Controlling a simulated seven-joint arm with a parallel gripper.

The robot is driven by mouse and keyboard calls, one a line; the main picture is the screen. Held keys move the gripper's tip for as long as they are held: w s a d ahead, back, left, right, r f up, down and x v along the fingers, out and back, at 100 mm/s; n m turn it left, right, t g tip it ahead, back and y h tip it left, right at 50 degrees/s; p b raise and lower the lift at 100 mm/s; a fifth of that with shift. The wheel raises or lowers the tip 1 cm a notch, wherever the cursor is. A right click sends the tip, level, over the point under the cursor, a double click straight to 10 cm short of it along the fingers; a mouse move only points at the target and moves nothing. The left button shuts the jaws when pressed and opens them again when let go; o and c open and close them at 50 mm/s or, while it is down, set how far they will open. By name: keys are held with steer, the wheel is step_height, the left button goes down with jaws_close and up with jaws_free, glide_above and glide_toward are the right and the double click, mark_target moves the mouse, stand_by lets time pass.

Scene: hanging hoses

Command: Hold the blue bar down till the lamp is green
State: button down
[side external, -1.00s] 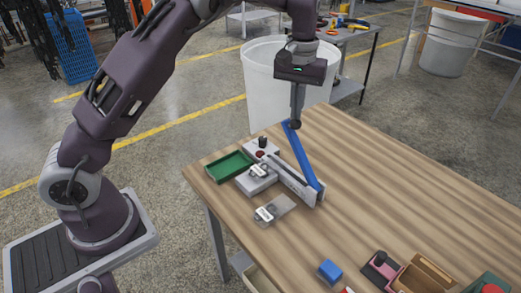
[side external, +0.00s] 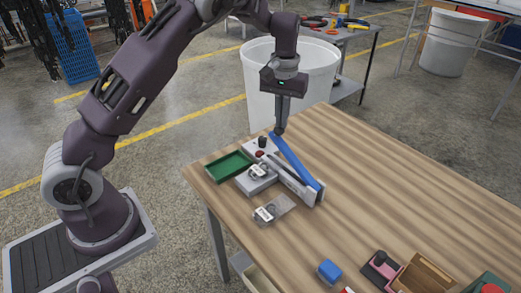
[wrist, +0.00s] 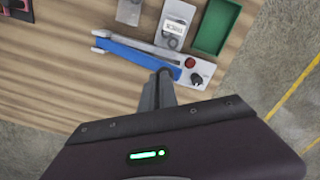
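The blue bar (side external: 296,161) is a long lever, hinged at its near end on a grey base, with its far end tilted up. It also shows in the wrist view (wrist: 135,54). My gripper (side external: 279,131) points down with its fingers together and nothing between them. Its tips are at the bar's raised far end and look to be on top of it; exact contact is hard to tell. In the wrist view the fingertips (wrist: 163,73) overlap the bar's edge. A dark red dome, seemingly the lamp (side external: 260,154), sits beside that end; no green light shows on it.
A black knob (side external: 262,141) stands by the dome. A blue block (side external: 330,271) and wooden box (side external: 425,274) are at the near edge.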

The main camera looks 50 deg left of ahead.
mark_target(273, 133)
steer(key=shift+a+f, duration=0.55)
steer(key=shift+f, duration=0.25)
steer(key=shift+a+f, duration=0.5)
steer(key=shift+f, duration=0.3)
steer(key=shift+a+f, duration=0.2)
steer(key=shift+f, duration=0.45)
steer(key=shift+a+f, duration=0.25)
steer(key=shift+f, duration=0.35)
steer(key=shift+a+f, duration=0.2)
steer(key=shift+f, duration=0.45)
steer(key=shift+a+f, duration=0.1)
steer(key=shift+f, duration=0.3)
steer(key=shift+s+f, duration=0.1)
stand_by(0.3)
